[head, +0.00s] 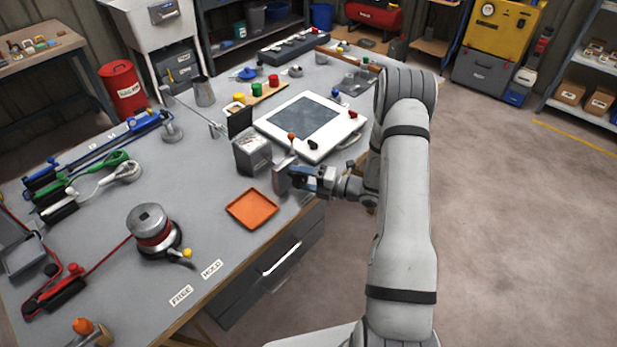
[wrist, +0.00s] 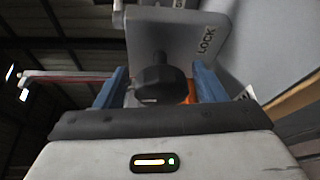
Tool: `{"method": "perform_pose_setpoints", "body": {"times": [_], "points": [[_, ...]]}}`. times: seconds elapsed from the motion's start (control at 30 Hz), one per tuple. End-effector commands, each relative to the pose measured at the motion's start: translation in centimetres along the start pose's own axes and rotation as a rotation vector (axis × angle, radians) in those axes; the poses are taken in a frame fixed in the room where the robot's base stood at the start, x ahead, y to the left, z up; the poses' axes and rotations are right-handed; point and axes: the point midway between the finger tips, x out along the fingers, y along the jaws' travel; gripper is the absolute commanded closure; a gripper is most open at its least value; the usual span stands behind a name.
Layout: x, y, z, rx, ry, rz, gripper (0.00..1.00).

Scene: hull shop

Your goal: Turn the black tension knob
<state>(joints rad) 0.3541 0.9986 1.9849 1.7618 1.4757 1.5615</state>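The black tension knob (wrist: 161,84) is in the middle of the wrist view, on a shaft in front of a grey plate (wrist: 180,30) marked LOCK. My gripper (wrist: 160,72) has its two blue fingers either side of the knob, with a narrow gap showing on each side. It looks open around the knob, not closed on it. In the head view my gripper (head: 298,178) is at the table's front edge, level with the small grey upright plate (head: 281,176). The knob itself is hidden there behind the gripper.
An orange tray (head: 252,209) lies left of the gripper. A grey metal box (head: 252,153) and a white panel with a dark screen (head: 307,122) stand close behind. A drawer handle (head: 282,258) sticks out below the table edge. The floor at right is clear.

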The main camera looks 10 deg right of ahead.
Motion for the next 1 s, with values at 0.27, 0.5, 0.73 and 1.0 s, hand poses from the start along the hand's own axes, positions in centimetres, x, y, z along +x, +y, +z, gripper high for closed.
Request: {"method": "perform_pose_setpoints", "body": {"times": [0.27, 0.5, 0.73, 1.0], "points": [[-0.1, -0.1, -0.1, 0.002, 0.002, -0.002, 0.32], [-3.0, -0.3, 0.0, 0.002, -0.004, -0.002, 0.32], [-6.6, -0.2, 0.1, 0.002, -0.002, -0.002, 0.32], [-7.8, -0.1, 0.0, 0.003, 0.001, -0.001, 0.32]]}}
